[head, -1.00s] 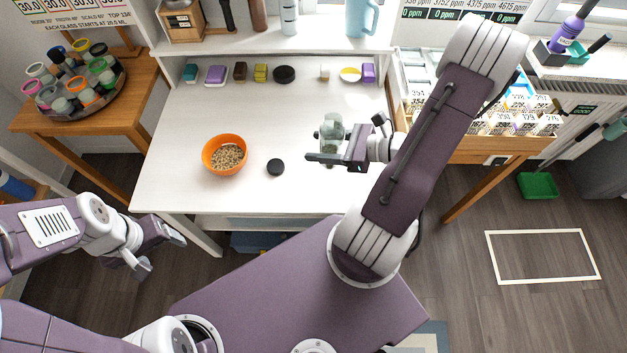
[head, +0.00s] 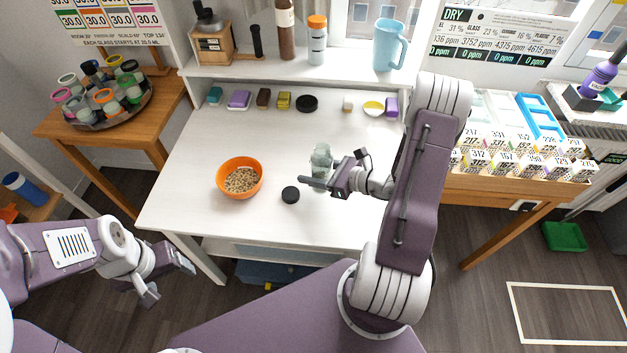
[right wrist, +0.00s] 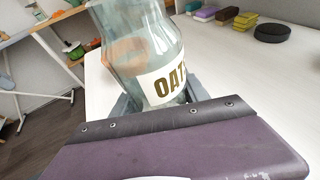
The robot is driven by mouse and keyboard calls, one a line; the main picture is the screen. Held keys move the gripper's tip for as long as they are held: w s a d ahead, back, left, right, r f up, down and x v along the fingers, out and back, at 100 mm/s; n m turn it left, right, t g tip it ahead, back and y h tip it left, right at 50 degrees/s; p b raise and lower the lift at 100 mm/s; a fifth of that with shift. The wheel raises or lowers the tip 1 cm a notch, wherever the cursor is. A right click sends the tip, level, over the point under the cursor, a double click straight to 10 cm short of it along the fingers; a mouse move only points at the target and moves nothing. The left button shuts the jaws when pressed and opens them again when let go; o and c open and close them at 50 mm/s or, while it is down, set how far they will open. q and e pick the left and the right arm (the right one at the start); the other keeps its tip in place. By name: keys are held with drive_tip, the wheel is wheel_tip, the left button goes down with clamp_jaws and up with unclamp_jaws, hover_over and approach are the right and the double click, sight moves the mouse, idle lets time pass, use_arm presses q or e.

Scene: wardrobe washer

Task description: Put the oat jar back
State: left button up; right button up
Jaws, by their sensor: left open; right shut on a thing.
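The oat jar (head: 321,160) is clear glass with a white label reading "OAT", seen close up in the right wrist view (right wrist: 150,55). It looks empty and has no lid on. My right gripper (head: 320,184) is shut on the jar over the white table; whether its base touches the table I cannot tell. A black round lid (head: 290,194) lies on the table just left of the jar. An orange bowl (head: 240,163) holding oats stands further left. My left gripper (head: 168,278) is open and empty, low at the left, in front of the table.
Sponges and small blocks (head: 239,99) line the back of the white table (head: 200,200). A shelf (head: 280,68) above holds an orange-capped jar (head: 316,40), a brown bottle (head: 285,30) and a blue pitcher (head: 389,46). A round tray (head: 98,110) of small jars stands left; labelled boxes (head: 520,145) stand right.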

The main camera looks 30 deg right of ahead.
drive_tip(key=shift+f+b, duration=0.35)
drive_tip(key=shift+f, duration=1.65)
drive_tip(key=shift+f, duration=0.2)
drive_tip(key=o, duration=1.6)
